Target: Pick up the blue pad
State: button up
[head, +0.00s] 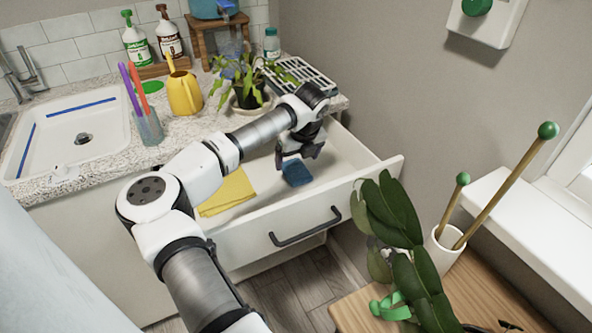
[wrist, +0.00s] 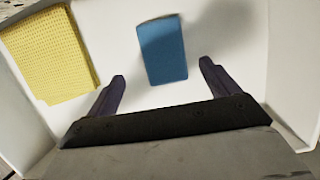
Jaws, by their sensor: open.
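The blue pad (head: 296,173) lies in the open white drawer, below my gripper in the head view. In the wrist view the blue pad (wrist: 163,51) lies flat on the drawer floor, just beyond and between my two fingertips. My gripper (wrist: 161,70) is open and empty, its two dark fingers apart. In the head view my gripper (head: 298,156) is above the drawer, next to the pad, and hides part of it.
A yellow cloth (head: 228,192) lies to the left in the drawer (head: 335,212), also in the wrist view (wrist: 48,52). The drawer walls surround the pad. A potted plant (head: 246,97) stands on the counter behind. A leafy plant (head: 392,215) is right of the drawer.

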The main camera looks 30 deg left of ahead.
aim_at(296, 169)
jog(key=x, duration=0.2)
jog(key=p+x, duration=0.1)
jog(key=x, duration=0.2)
jog(key=shift+w+f+p, duration=0.25)
jog(key=shift+w+p, duration=0.05)
jog(key=shift+w, duration=0.05)
jog(key=c, duration=1.1)
jog(key=shift+o, duration=0.2)
jog(key=shift+r, duration=0.15)
notch_tip(296, 169, up, 18)
jog(key=b, duration=0.3)
jog(key=shift+o, duration=1.1)
jog(key=shift+c, duration=0.7)
jog(key=shift+s+f, duration=0.1)
jog(key=shift+f, duration=0.1)
